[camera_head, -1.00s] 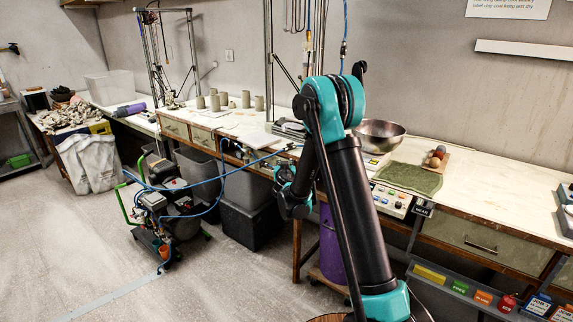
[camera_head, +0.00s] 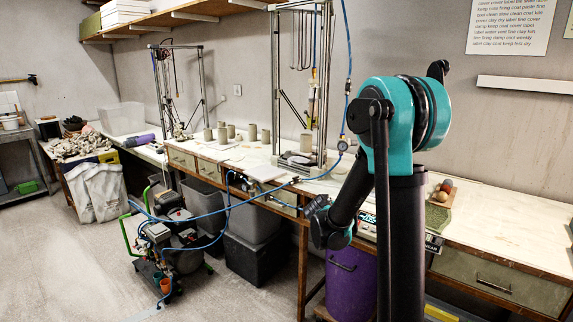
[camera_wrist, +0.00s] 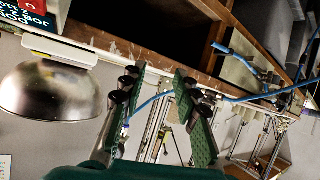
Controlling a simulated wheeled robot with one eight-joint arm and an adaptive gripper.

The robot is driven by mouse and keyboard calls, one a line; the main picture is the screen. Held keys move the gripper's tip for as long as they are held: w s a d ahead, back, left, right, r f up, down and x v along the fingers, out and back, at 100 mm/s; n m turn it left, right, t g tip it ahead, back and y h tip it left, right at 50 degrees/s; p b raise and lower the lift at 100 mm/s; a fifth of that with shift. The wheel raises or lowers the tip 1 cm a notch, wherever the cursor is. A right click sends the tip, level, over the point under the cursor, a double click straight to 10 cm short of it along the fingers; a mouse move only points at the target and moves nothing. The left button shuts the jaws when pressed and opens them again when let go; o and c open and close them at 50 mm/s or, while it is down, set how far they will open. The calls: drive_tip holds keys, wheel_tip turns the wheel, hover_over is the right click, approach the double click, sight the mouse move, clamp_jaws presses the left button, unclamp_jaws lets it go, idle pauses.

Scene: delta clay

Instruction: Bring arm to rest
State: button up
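My arm (camera_head: 405,235) stands on the right of the head view, with its upper links raised and folded at a large teal joint. Its teal and black far part (camera_head: 332,222) hangs down in front of the workbench. The fingers cannot be made out clearly in the head view. In the wrist view, my gripper (camera_wrist: 158,85) shows two green-padded fingers spread apart. Nothing sits between them; only background shows through the gap. The wrist picture looks turned over, with the bench at the top.
A long workbench (camera_head: 500,225) runs along the wall, with clay cups (camera_head: 222,134) and a metal frame on it. A metal bowl (camera_wrist: 55,92) shows in the wrist view. A compressor (camera_head: 172,235) with blue hoses and a purple bin (camera_head: 350,285) stand below. Floor at the left is clear.

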drive_tip(key=s+d+f+g, duration=0.2)
drive_tip(key=s+d, duration=0.1)
drive_tip(key=s, duration=0.6)
drive_tip(key=s+d+f+g, duration=0.1)
drive_tip(key=s+d+g, duration=0.2)
drive_tip(key=s, duration=0.7)
drive_tip(key=s+a+f+n+g+y, duration=0.1)
drive_tip(key=s+f, duration=0.2)
drive_tip(key=s, duration=0.5)
drive_tip(key=s+a+f+g+y, duration=0.1)
drive_tip(key=s+f+g+y, duration=0.1)
drive_tip(key=s, duration=0.7)
drive_tip(key=shift+s+a+f+n+y, duration=0.2)
drive_tip(key=shift+a+f+n+y, duration=0.1)
drive_tip(key=shift+a+f+n, duration=0.15)
drive_tip(key=shift+d, duration=0.1)
